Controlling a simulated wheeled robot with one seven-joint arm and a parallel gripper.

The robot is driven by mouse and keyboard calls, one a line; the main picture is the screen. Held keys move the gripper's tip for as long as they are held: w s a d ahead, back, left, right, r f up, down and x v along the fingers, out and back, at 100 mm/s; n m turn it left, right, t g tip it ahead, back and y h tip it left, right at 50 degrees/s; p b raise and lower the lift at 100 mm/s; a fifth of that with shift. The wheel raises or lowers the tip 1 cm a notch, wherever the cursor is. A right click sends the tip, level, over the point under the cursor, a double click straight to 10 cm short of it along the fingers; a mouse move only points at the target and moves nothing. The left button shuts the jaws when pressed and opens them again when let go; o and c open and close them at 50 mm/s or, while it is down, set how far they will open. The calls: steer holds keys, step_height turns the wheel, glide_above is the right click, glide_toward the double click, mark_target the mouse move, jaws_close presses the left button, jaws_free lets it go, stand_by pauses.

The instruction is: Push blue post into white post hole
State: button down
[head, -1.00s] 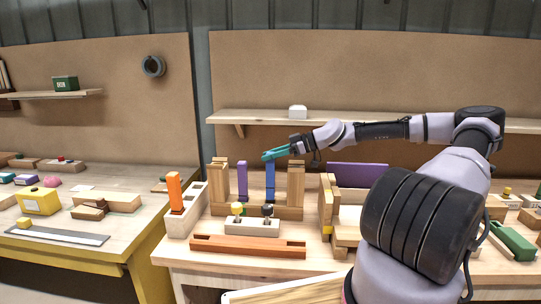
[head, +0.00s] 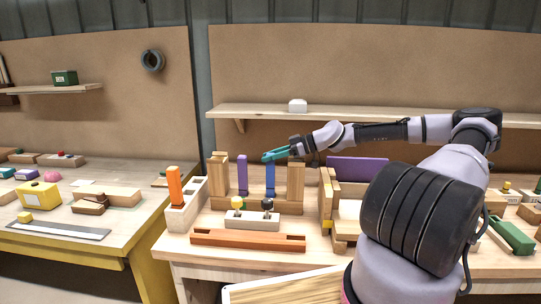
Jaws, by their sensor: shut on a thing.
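The blue post (head: 270,180) stands upright in a wooden base (head: 285,206) on the bench, between two wooden uprights. My gripper (head: 276,154), with teal fingers, is at the top of the blue post and shut on it. The fingers hide the post's top end. A pale white block (head: 187,208) with an orange post (head: 174,187) in it stands at the left of the bench. A smaller white block (head: 252,220) with a yellow and a black knob lies in front of the base. I cannot make out an empty hole in either.
A purple post (head: 242,175) stands left of the blue post. An orange slotted bar (head: 248,240) lies at the bench's front. A wooden frame (head: 326,205) and a purple board (head: 357,170) are to the right. A shelf (head: 270,112) runs behind.

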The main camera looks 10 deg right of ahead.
steer(key=shift+f, duration=0.55)
steer(key=shift+c, duration=2.2)
jaws_free()
steer(key=shift+f, duration=0.1)
steer(key=v, duration=1.1)
steer(key=shift+a, duration=0.1)
steer(key=shift+s, duration=0.1)
